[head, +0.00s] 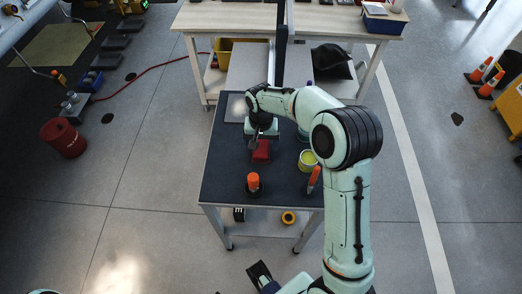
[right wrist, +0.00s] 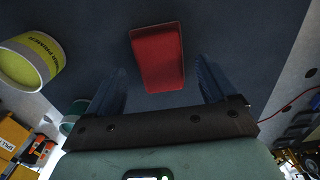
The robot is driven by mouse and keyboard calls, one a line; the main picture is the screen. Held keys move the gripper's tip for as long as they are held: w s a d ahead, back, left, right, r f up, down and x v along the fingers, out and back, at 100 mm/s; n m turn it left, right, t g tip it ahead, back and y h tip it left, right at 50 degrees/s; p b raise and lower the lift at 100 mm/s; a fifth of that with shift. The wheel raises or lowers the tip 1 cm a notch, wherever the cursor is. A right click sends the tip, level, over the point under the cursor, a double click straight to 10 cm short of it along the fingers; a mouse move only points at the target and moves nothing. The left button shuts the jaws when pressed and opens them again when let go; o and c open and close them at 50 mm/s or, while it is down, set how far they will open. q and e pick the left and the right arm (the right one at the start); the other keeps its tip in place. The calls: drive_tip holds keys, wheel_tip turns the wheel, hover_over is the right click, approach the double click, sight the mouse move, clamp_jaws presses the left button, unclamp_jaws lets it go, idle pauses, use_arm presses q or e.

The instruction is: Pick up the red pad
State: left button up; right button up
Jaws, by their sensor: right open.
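The red pad (head: 261,150) lies on the dark top of a small cart (head: 225,165) in the head view. In the right wrist view the red pad (right wrist: 158,58) is a rounded rectangular block lying ahead of and between the two blue fingers. My right gripper (head: 260,136) is above the cart, at the far side of the pad, with its fingers partly hidden by the wrist. In the wrist view my right gripper (right wrist: 160,88) is open, with one finger on each side and nothing held.
A yellow-green paint tin (head: 307,160) stands right of the pad. An orange-capped bottle (head: 253,184) and an orange-handled tool (head: 314,178) are near the cart's front. A workbench (head: 230,18) stands behind. The cart's left side is clear.

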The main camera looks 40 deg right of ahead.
sight(261, 148)
wheel_tip(261, 148, down, 2)
drive_tip(key=shift+f, duration=0.1)
drive_tip(key=shift+c, duration=0.3)
drive_tip(key=c, duration=1.1)
drive_tip(key=shift+o, duration=0.2)
drive_tip(key=shift+r, duration=0.2)
wheel_tip(261, 148, up, 20)
drive_tip(key=p, duration=0.3)
drive_tip(key=shift+f, duration=0.1)
